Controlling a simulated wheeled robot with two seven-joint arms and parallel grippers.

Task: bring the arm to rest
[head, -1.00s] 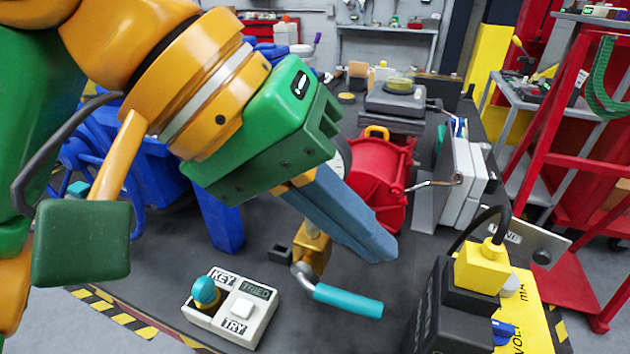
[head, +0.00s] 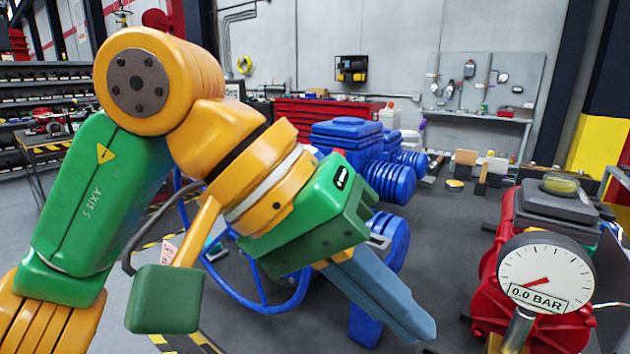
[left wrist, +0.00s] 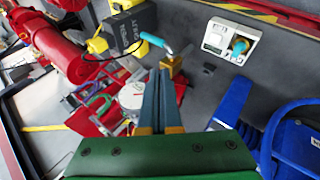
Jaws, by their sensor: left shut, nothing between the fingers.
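My left gripper (head: 418,328) reaches down toward the lower middle of the head view, its blue-grey fingers together and nothing between them. The shut fingers also show in the left wrist view (left wrist: 158,85). A brass valve (left wrist: 172,66) with a teal-gripped lever (left wrist: 153,40) lies beyond the fingertips in the left wrist view, apart from them as far as I can tell. A pressure gauge (head: 545,275) reading 0.0 BAR stands right of the gripper. My right gripper is in neither view.
A blue valve actuator (head: 350,140) with a blue handwheel (head: 250,290) stands behind and beside my left arm. Red equipment (head: 490,270) is behind the gauge. A white box with a teal knob (left wrist: 232,42) sits on the dark bench. Bare bench (head: 455,225) shows between the actuator and gauge.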

